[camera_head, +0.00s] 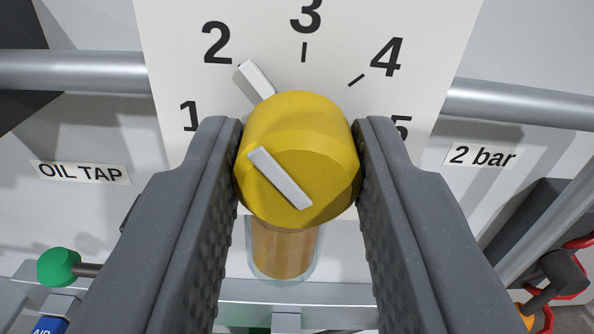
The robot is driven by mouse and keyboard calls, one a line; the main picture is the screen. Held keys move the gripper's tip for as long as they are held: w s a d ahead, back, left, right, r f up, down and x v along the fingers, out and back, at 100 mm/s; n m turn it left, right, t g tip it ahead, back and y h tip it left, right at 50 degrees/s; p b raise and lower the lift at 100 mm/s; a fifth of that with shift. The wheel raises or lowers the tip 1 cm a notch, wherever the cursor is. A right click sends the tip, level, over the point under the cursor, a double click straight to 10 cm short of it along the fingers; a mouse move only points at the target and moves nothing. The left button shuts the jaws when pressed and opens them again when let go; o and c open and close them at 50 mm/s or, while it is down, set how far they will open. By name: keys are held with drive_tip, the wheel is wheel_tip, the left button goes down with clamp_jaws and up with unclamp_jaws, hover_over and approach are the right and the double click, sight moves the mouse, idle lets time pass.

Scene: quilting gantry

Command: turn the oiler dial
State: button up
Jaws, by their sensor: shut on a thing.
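The yellow oiler dial (305,125) is in the middle of the view, in front of a white scale plate (340,25) with the numbers 1 to 5. A white pointer (257,78) at the dial's back edge points up and left, at the mark by the 2. A white bar (280,178) on the dial's front face slants the same way. My gripper (298,170) is shut on the dial, one grey finger on its left side and one on its right. The right finger partly covers the 5.
Below the dial is a clear cup with amber oil (283,248). A grey rail (70,70) runs behind the plate. A green knob (58,267) is at lower left under the "OIL TAP" label (80,172). A "2 bar" label (482,157) and red parts (548,318) are on the right.

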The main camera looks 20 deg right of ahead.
drive_tip(key=m+b, duration=0.5)
drive_tip(key=b, duration=0.1)
drive_tip(key=shift+a+f, duration=0.1)
drive_tip(key=shift+m+b, duration=1.1)
drive_tip(key=shift+m, duration=0.3)
drive_tip(key=o, duration=1)
drive_tip(key=shift+c, duration=0.2)
drive_tip(key=b+v, duration=0.1)
drive_tip(key=v, duration=1.2)
drive_tip(key=shift+s+b, duration=0.35)
drive_tip(key=shift+b, duration=0.05)
